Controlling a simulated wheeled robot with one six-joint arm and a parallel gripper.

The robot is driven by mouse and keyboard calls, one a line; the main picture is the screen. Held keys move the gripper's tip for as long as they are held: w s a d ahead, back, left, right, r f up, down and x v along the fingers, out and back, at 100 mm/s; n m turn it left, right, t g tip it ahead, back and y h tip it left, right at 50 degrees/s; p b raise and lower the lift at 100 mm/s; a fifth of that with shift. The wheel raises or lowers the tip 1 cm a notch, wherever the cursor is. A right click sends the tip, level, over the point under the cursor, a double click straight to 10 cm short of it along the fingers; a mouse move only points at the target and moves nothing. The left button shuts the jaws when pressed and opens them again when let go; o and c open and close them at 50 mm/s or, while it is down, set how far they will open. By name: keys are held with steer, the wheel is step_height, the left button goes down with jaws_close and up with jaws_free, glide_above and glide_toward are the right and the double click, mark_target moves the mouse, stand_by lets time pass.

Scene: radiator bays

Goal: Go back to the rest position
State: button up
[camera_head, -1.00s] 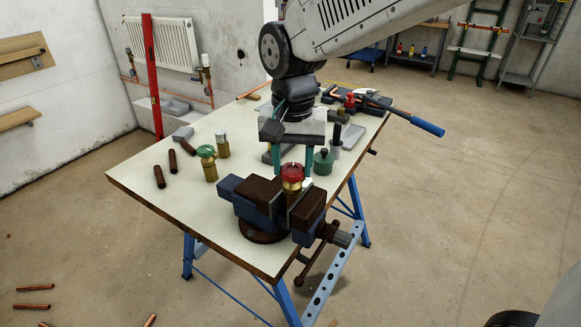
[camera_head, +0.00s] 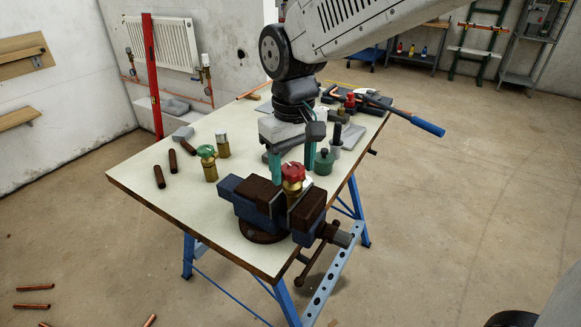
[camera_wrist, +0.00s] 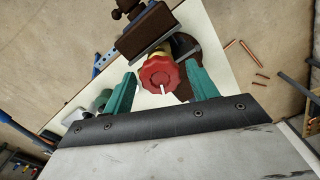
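My gripper (camera_head: 292,168) is open, with teal fingers pointing down over the workbench (camera_head: 150,180). A brass valve with a red knob (camera_head: 293,173) stands upright in the jaws of a blue and brown vise (camera_head: 258,190). In the head view the fingers are just behind and above the knob. In the wrist view the red knob (camera_wrist: 162,75) shows between the two apart fingers and touches neither visibly. The exact gap in depth is hard to tell.
A green-knobbed valve (camera_head: 207,162), a brass fitting (camera_head: 222,146) and brown pipe pieces (camera_head: 159,176) stand left on the bench. A green canister (camera_head: 324,162) and a blue-handled tool (camera_head: 427,126) are behind to the right.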

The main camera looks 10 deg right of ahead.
steer(key=m, duration=0.3)
steer(key=shift+r, duration=0.1)
steer(key=m, duration=2.3)
steer(key=shift+m, duration=0.3)
steer(key=m, duration=0.3)
